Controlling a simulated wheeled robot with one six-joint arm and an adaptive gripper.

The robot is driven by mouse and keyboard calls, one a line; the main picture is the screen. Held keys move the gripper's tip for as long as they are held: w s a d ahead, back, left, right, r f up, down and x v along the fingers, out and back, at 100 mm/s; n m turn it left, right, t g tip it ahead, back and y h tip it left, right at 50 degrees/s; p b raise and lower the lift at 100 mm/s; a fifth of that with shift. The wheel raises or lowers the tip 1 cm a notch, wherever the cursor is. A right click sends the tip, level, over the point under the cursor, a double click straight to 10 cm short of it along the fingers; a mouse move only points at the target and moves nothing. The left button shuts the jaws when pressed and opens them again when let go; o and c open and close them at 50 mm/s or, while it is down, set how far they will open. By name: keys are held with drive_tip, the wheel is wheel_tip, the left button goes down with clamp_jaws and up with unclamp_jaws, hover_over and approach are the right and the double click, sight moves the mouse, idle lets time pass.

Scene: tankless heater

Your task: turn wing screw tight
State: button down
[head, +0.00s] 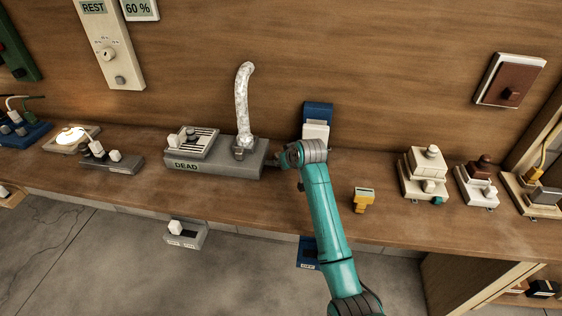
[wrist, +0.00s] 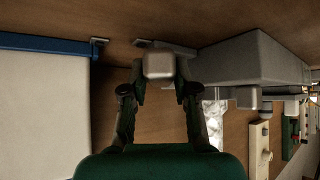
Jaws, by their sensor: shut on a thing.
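My gripper (wrist: 158,88) has its two dark green fingers closed around a small, light grey, blocky head in the wrist view. This head (wrist: 158,66) appears to be the wing screw; its wings are not clear to see. It sits beside the end of the grey heater unit (wrist: 255,62). In the head view the grey unit marked DEAD (head: 215,167) stands on the bench, and my gripper (head: 280,159) is at its right end. My wrist hides the screw there.
A blue-backed device with a white front (head: 316,130) stands close behind my wrist; it fills the left of the wrist view. A silver duct (head: 242,105) rises from the grey unit. A small yellow device (head: 363,199) lies right of my arm, with clear bench around it.

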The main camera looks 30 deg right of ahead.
drive_tip(key=n+y, duration=0.1)
drive_tip(key=n, duration=0.1)
drive_tip(key=d+n+y, duration=0.1)
drive_tip(key=n+y, duration=0.1)
drive_tip(key=shift+w+d+n+g+y, duration=0.1)
drive_tip(key=shift+d+n+g+y, duration=0.1)
drive_tip(key=shift+n+g+y, duration=0.1)
drive_tip(key=shift+w+d+n+g+y, duration=0.2)
drive_tip(key=shift+n+g+y, duration=0.4)
drive_tip(key=shift+n, duration=0.5)
drive_tip(key=shift+w+d+n+g+y, duration=0.15)
drive_tip(key=shift+n+g+y, duration=0.25)
drive_tip(key=shift+n+y, duration=0.55)
drive_tip(key=shift+d+n, duration=0.1)
drive_tip(key=shift+n, duration=0.15)
drive_tip(key=c, duration=0.9)
unclamp_jaws()
drive_tip(key=v, duration=1.2)
